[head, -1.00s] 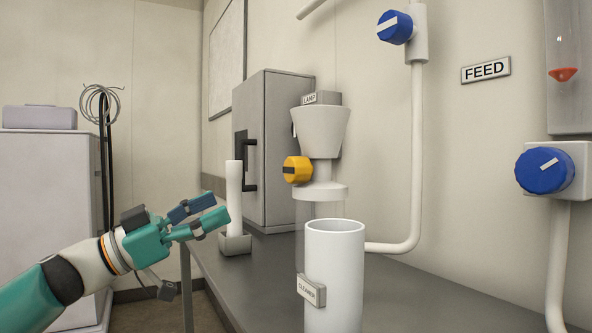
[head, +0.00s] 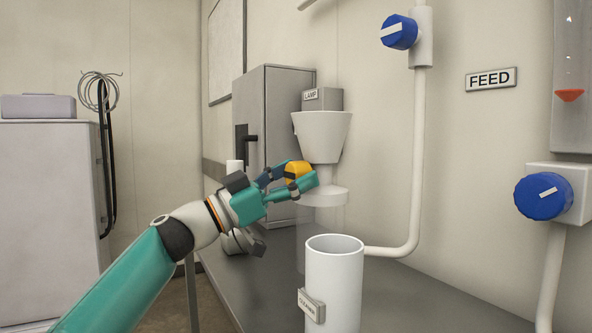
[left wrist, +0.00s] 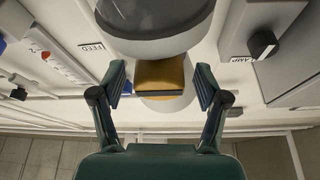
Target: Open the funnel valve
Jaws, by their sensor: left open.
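The funnel (head: 322,130) is a pale cone on a neck above a round collar (head: 322,196). Its valve knob (head: 297,171) is yellow-orange and partly hidden by my gripper's fingers in the head view. In the left wrist view the knob (left wrist: 161,76) sits between the two fingertips, with a dark mark on it. My left gripper (head: 292,181) is open around the knob, with a gap on each side in the left wrist view. My right gripper is not in view.
A white cylinder labelled CLEANER (head: 334,270) stands on the grey counter (head: 390,300) just in front of the funnel. A grey cabinet (head: 285,140) is behind. Blue knobs (head: 399,32) and (head: 543,196) are on pipes at right.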

